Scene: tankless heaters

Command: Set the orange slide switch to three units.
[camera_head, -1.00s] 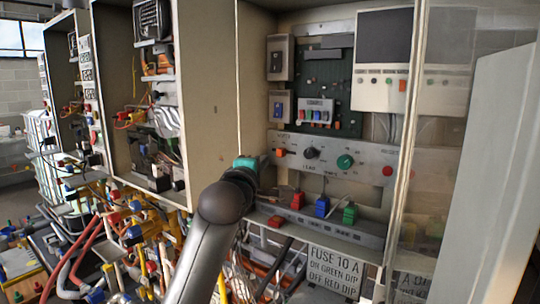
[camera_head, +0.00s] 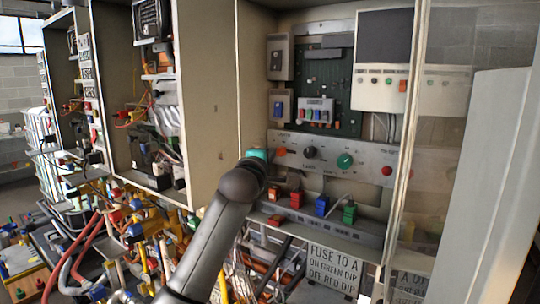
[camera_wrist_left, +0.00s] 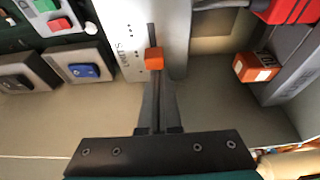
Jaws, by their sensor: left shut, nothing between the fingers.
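The orange slide switch (camera_head: 280,152) sits at the left end of the grey control panel (camera_head: 325,170) inside the open cabinet. In the left wrist view the orange knob (camera_wrist_left: 154,58) stands in a dark slot beside printed text reading "UNITS" and a row of small dots. The exact dot it lines up with is too small to tell. My left gripper (camera_wrist_left: 155,78) is shut and empty, its fingertips right at the knob's near side. I cannot tell whether they touch it. In the head view my arm hides the fingers. My right gripper is not in view.
A black knob (camera_head: 309,152), green knob (camera_head: 345,160) and red button (camera_head: 387,170) share the panel. Red, blue and green blocks stand on the ledge below. A blue rocker switch (camera_wrist_left: 84,70) is left in the wrist view. The cabinet's side wall (camera_head: 215,90) is close to my arm.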

